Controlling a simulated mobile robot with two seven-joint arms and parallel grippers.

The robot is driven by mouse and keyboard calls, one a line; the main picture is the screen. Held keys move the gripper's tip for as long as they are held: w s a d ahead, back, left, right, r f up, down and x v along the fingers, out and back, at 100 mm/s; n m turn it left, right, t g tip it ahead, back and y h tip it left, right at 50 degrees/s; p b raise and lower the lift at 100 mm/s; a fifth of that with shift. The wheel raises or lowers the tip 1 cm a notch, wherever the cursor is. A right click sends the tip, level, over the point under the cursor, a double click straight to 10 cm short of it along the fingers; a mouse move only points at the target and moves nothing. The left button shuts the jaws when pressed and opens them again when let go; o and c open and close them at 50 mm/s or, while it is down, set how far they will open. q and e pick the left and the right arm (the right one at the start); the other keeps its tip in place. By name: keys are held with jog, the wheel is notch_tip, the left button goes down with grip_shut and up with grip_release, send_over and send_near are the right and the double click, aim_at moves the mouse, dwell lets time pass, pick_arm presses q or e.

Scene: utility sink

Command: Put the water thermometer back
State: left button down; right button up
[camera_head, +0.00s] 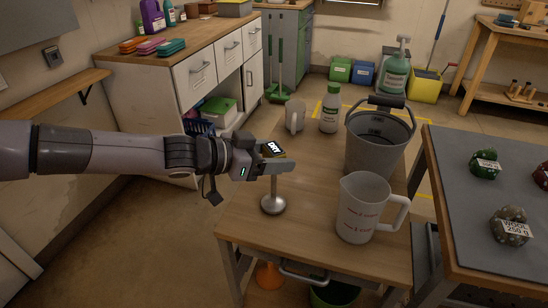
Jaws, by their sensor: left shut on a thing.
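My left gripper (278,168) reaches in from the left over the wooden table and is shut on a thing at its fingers. A pale stem (273,187) shows below the fingers, above a round metal base (273,205) at the table's left front. The fingers hide where head and stem meet, and I cannot tell whether stem and base are one piece. My right gripper is not in view.
A measuring jug (362,212) stands right of the gripper, with a grey bucket (376,150) behind it. A white cup (295,114) and a green-capped bottle (329,112) stand at the back. A grey-topped table (465,220) is at the right. Bare wood (310,195) lies between base and jug.

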pick_arm(q)
jog(key=shift+f, duration=0.15)
jog(key=shift+c, duration=1.4)
grip_release()
jog(key=v, duration=1.2)
jog(key=shift+p, duration=0.4)
